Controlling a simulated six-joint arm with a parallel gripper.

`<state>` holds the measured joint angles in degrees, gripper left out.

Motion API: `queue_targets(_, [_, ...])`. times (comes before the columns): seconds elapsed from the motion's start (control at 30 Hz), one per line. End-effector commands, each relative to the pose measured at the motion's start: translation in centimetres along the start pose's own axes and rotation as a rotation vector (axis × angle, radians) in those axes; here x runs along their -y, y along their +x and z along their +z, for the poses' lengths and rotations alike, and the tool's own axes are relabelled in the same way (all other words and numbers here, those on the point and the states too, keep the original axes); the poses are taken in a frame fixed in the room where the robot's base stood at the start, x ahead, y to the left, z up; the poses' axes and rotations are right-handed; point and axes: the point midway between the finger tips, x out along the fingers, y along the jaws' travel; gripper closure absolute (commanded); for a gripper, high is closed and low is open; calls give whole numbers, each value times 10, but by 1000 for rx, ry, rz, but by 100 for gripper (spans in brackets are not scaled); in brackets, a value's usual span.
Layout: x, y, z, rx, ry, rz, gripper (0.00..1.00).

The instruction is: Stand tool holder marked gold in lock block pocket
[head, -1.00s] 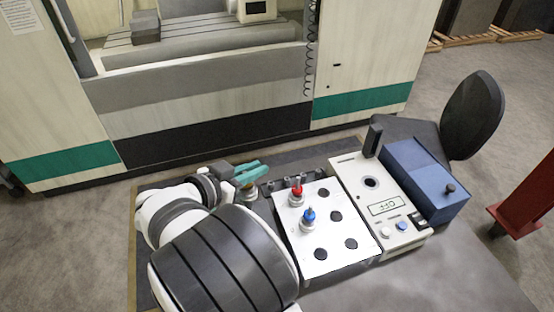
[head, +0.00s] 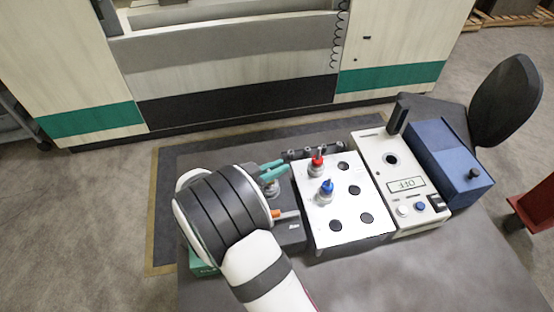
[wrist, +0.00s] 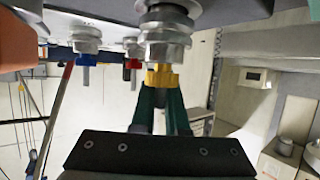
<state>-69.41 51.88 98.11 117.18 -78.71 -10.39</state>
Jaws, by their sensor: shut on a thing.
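My gripper (head: 273,171) has teal fingers, shut on the tool holder marked gold (head: 270,188). The wrist view shows its gold band (wrist: 161,76) between the fingers and its grey metal body beyond them. The dark lock block (head: 291,232), with an orange lever (head: 284,214), lies left of the white plate, partly hidden by my arm. The held holder is over or at the far part of this block. Its pocket is hidden, and I cannot tell whether the holder's lower end is inside it.
A white plate (head: 348,219) with several dark holes carries a red-marked holder (head: 317,167) and a blue-marked holder (head: 325,192), close right of my gripper. A white control box (head: 385,175) and a blue box (head: 446,172) stand further right. The front right table (head: 440,270) is clear.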

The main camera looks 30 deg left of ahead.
Motion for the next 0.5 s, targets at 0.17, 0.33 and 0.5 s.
queue_targets(0.17, [0,2,3,-1,0,-1,100])
queue_targets(0.33, [0,1,3,-1,0,-1,100])
queue_targets(0.5, [0,1,3,-1,0,-1,63])
